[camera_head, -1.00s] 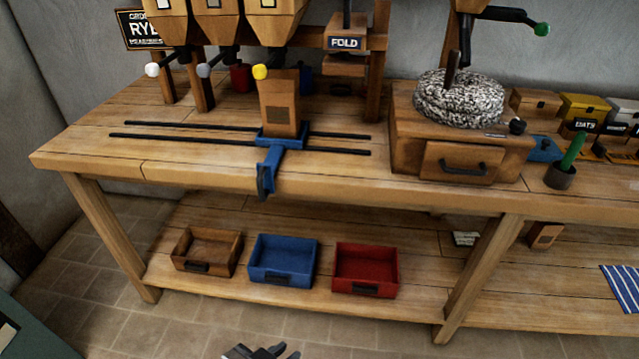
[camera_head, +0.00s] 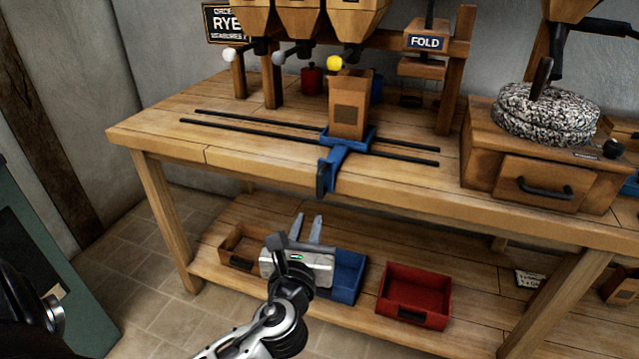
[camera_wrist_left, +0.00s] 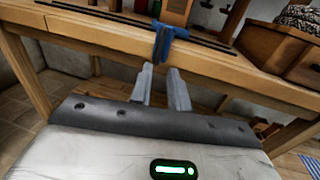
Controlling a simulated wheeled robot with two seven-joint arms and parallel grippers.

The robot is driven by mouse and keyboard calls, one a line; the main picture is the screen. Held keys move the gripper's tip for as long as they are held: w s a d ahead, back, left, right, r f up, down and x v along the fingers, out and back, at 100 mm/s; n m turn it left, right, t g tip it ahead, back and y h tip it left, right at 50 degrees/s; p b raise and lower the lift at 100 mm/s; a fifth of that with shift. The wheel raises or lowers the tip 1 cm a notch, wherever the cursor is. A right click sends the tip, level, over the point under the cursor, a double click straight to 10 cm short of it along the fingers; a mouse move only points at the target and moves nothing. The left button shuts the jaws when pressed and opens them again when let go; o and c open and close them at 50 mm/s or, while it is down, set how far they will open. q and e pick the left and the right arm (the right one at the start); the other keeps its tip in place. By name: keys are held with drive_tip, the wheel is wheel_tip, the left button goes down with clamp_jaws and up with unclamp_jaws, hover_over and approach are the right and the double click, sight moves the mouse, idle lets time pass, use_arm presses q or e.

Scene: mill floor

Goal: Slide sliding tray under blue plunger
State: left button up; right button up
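The sliding tray (camera_head: 355,144) is a blue holder on two dark rails on the bench, with a blue handle (camera_head: 328,172) over the front edge. It carries an upright brown box (camera_head: 349,110). My left gripper (camera_head: 307,218) is empty, its two fingers apart and pointing up, below and left of the handle, not touching it. In the left wrist view the handle (camera_wrist_left: 162,44) shows just above the fingertips (camera_wrist_left: 160,68). Right of the tray hangs a press with a FOLD sign (camera_head: 425,42); its block (camera_head: 424,67) looks wooden. I cannot make out a blue plunger.
Hoppers with white, grey and yellow knobs (camera_head: 334,62) stand above the rails. A millstone box (camera_head: 483,165) is at right. The lower shelf holds wooden, blue and red bins (camera_head: 415,285). The rails (camera_head: 410,159) are clear right of the tray.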

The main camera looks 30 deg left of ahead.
sight(319, 184)
use_arm(q)
drive_tip(key=x, duration=1.4)
drive_tip(key=shift+f, duration=0.1)
clamp_jaws()
